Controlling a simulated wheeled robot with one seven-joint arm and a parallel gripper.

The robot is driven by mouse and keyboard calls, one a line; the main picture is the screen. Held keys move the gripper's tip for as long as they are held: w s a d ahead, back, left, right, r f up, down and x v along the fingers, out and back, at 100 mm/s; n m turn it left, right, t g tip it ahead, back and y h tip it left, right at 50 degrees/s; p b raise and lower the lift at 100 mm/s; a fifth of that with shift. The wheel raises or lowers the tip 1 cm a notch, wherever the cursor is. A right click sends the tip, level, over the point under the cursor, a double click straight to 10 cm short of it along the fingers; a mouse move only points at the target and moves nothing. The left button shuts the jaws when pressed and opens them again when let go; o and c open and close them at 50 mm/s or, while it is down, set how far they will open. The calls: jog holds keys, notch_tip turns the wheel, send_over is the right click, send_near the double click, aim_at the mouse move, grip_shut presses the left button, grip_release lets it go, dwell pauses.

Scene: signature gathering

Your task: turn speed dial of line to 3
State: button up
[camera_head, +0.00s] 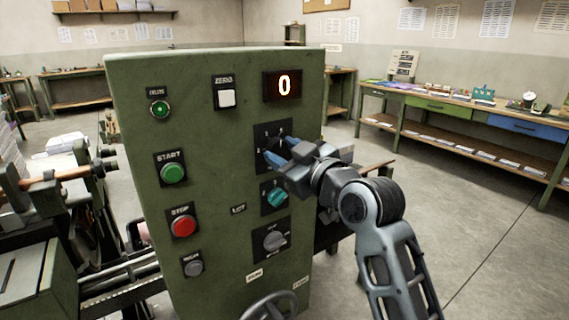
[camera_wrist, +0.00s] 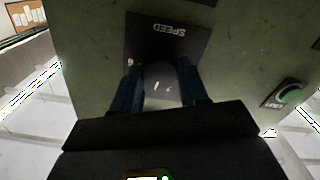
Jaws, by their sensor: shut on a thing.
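The speed dial sits on a black plate (camera_head: 261,129) on the front of the green panel. The wrist view shows that plate (camera_wrist: 180,38) upside down, with the word SPEED on it. My gripper (camera_head: 282,152) is at the dial, its blue fingers on either side of the knob. In the wrist view my gripper (camera_wrist: 161,90) is shut on the grey speed dial (camera_wrist: 160,72). Small numbers show between and beside the fingers. The fingers and shadow hide most of the dial, so I cannot tell its setting.
A display (camera_head: 283,86) above reads 0. A teal knob (camera_head: 277,196) and a grey knob (camera_head: 274,241) sit below the dial. A green START button (camera_head: 173,173) and a red button (camera_head: 183,226) are at the left. A handwheel (camera_head: 270,308) is at the bottom. Floor is clear at right.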

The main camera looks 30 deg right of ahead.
jog(key=n+b, duration=0.2)
jog(key=n, duration=0.1)
jog(key=shift+f+n, duration=0.15)
jog(key=shift+n, duration=0.15)
jog(key=shift+n+b, duration=1.2)
jog(key=shift+n, duration=0.7)
jog(key=o, duration=1)
jog(key=shift+r, duration=0.2)
jog(key=shift+o, duration=0.2)
jog(key=s+b, duration=0.1)
jog(key=s, duration=0.6)
jog(key=shift+s, duration=0.4)
